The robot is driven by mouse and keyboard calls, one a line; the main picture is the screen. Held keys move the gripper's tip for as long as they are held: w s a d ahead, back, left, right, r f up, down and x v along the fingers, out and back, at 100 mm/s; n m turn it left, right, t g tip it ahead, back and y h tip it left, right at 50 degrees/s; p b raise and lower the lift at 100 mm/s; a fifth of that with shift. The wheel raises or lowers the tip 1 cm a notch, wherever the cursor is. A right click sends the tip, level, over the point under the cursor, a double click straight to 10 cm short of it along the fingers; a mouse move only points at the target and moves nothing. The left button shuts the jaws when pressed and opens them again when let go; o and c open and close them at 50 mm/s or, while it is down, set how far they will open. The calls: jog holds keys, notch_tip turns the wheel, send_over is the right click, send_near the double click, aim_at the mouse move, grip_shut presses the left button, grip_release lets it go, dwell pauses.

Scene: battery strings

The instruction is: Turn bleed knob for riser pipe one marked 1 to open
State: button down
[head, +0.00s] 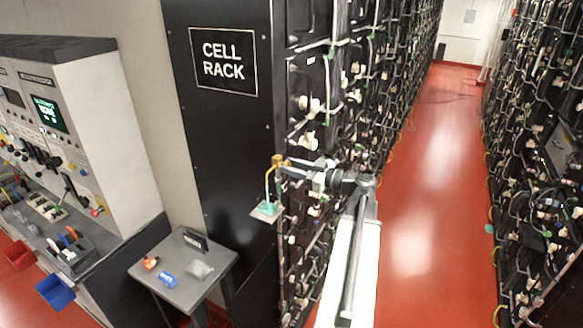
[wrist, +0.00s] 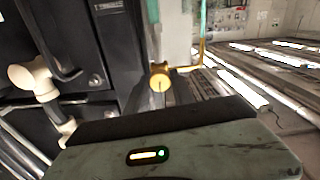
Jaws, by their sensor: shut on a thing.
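A small brass knob (head: 278,160) is at the edge of the black cell rack in the head view, on top of a thin yellow pipe (head: 267,186). It also shows as a round brass end (wrist: 160,83) in the wrist view. No number is legible on it. My gripper (head: 288,165) reaches left from the aisle side and is shut at the brass knob. The fingertips are small in the head view, and their exact contact is hard to make out.
The rack (head: 228,130), labelled CELL RACK, stands close behind, with white fittings and cables along its side. A small grey table (head: 185,285) with a blue and an orange item stands at lower left, beside a control console (head: 110,120). The red aisle floor (head: 430,200) is clear.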

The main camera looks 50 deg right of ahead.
jog(key=shift+f+n, duration=0.1)
jog(key=shift+n, duration=0.4)
jog(key=c, duration=1.1)
grip_release()
jog(key=shift+s, duration=0.1)
jog(key=v, duration=0.7)
jog(key=shift+s, duration=0.3)
